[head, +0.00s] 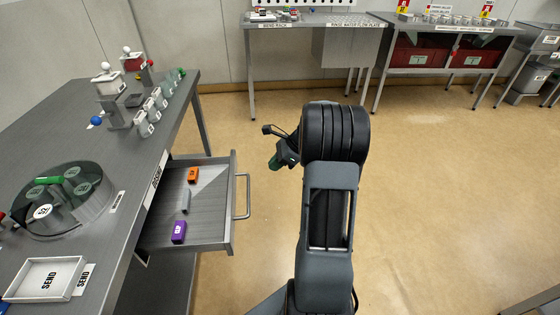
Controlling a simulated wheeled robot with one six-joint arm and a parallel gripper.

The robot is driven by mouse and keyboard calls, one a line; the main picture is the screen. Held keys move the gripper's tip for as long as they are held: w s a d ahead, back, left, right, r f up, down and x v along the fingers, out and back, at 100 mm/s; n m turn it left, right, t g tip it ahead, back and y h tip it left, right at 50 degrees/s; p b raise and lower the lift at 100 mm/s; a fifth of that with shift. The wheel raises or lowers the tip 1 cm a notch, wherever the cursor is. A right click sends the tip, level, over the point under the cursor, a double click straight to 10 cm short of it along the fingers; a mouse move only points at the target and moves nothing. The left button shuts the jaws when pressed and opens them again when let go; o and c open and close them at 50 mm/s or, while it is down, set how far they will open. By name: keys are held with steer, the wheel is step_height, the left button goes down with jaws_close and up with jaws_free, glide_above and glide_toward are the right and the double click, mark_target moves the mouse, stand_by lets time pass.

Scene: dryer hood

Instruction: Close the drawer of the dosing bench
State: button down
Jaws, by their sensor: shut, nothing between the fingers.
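The dosing bench (133,170) stands at the left with its drawer (215,200) pulled out to the right. The drawer has a bar handle (247,197) on its front. Inside lie an orange block (193,175), a grey block (185,201) and a purple block (179,232). My gripper (270,148) is up and to the right of the drawer handle, apart from it. Its fingers are small in view and partly hidden by my arm; they look shut and empty.
The bench top carries a round glass-covered carousel (95,215), a white SEND tray (45,278) and several small bottles. A grey table (310,20) and a bench with red bins (415,60) stand at the back. The floor (450,200) right of my arm is clear.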

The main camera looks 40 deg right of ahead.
steer(key=w+a+f+b, duration=0.1)
steer(key=w+a+f, duration=0.2)
steer(key=a+f, duration=0.1)
steer(key=shift+a+b, duration=0.3)
steer(key=shift+a, duration=0.55)
steer(key=shift+w, duration=0.15)
